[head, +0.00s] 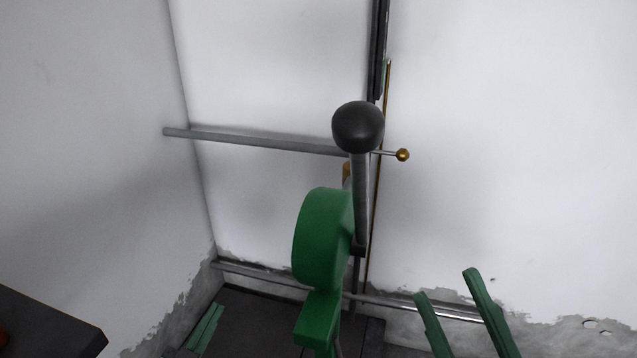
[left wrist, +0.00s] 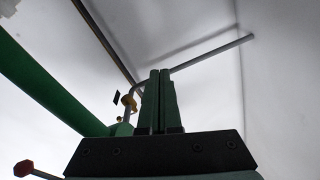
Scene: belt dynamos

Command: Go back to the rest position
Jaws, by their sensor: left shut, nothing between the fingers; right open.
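My left gripper (head: 213,310) is low at the left in the head view, beside the wall corner. In the left wrist view its green fingers (left wrist: 160,76) stand upright and together, with nothing held. My right gripper (head: 446,284) is at the lower right of the head view. Its two green fingers are spread and empty. Between the grippers stands a green rounded housing (head: 320,240) with a grey lever topped by a black ball knob (head: 358,127). Both grippers look apart from it in the head view. The rest position itself is not marked in any view.
A grey horizontal rod (head: 260,141) runs behind the lever, with a brass-coloured knob (head: 402,155) near its right end. A dark block (head: 50,325) is at the lower left. The left wrist view shows a thick green bar (left wrist: 50,88) and a red knob (left wrist: 23,168).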

